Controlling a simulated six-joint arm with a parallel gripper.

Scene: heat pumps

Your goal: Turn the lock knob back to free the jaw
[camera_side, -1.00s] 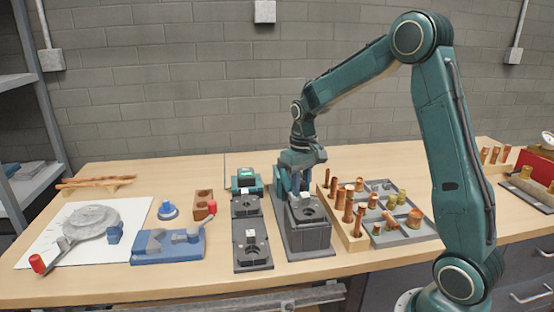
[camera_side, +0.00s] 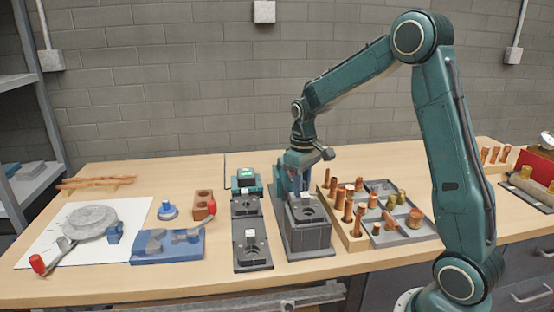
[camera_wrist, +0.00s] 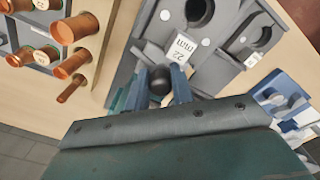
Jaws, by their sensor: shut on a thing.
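The grey clamp fixture (camera_side: 308,238) stands in the middle of the bench, with a hole in its top. In the wrist view, its top (camera_wrist: 205,38) carries a white label reading 22 mm. My gripper (camera_side: 292,192) points down at the back end of this fixture. In the wrist view, my gripper's blue fingers (camera_wrist: 161,88) are shut on the dark round lock knob (camera_wrist: 161,80), one finger on each side. The knob's lower part is hidden by the fingers, and the knob is hidden in the side view.
A wooden rack (camera_side: 341,226) with copper tubes and a grey tray (camera_side: 398,238) of fittings stand close on the right. Dark blocks (camera_side: 252,252) stand close on the left. A blue fixture (camera_side: 166,248) with a red-ended lever lies farther left.

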